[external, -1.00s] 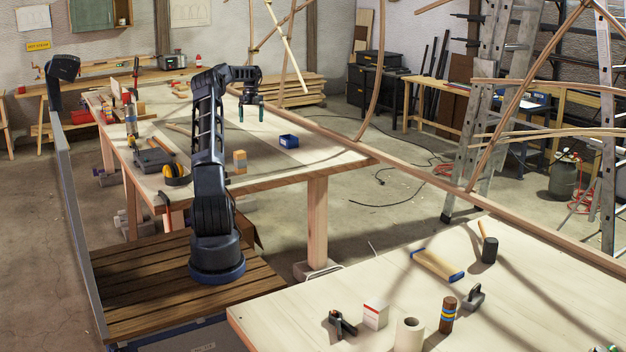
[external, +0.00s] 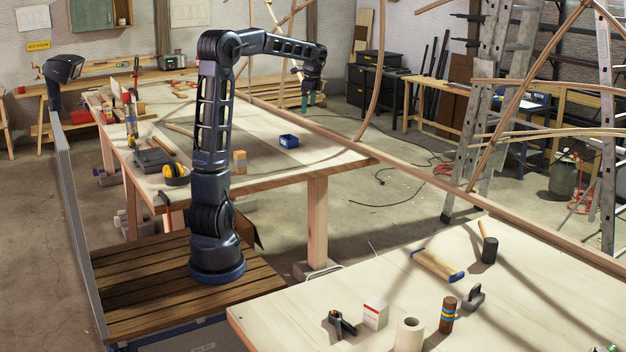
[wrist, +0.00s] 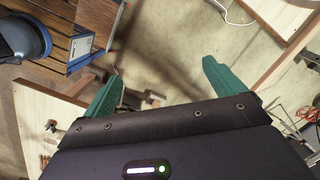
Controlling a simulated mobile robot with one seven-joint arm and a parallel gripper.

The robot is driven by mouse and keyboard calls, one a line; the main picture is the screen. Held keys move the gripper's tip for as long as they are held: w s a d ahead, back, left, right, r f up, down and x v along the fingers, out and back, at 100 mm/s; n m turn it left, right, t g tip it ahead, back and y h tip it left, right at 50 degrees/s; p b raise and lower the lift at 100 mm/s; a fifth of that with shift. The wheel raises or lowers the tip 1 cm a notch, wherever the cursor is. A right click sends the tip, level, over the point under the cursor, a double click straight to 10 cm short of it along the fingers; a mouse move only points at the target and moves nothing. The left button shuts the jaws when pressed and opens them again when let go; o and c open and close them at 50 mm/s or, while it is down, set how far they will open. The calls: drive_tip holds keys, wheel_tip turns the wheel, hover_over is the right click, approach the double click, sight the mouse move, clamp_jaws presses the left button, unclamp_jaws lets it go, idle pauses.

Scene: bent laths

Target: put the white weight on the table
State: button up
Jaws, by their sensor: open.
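I cannot pick out a white weight with certainty. On the near table (external: 300,310) stand a white cylinder (external: 409,335) with a hollow top and a white box (external: 375,315) with a red top. A dark grey handled block (external: 473,298) stands to their right. My gripper (external: 309,97) is raised at the far side, around the right edge of the long table (external: 335,152), well away from those things. In the wrist view its two green fingers (wrist: 163,85) are spread with nothing between them, and the floor shows below.
Bent laths and a ladder (external: 482,120) stand at the right.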

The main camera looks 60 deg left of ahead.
drive_tip(key=s+d+f+n+t, duration=0.1)
drive_tip(key=s+d+n+t, duration=0.15)
drive_tip(key=s+d, duration=0.8)
drive_tip(key=s+d+f+n+t, duration=0.15)
drive_tip(key=s+d+n, duration=0.25)
drive_tip(key=s+d, duration=0.7)
drive_tip(key=s+d+f+n+t+h, duration=0.1)
drive_tip(key=s+d+f+n, duration=0.2)
drive_tip(key=s+f, duration=0.3)
drive_tip(key=shift+s+d+h, duration=0.4)
drive_tip(key=shift+s+d, duration=0.35)
drive_tip(key=shift+s, duration=0.2)
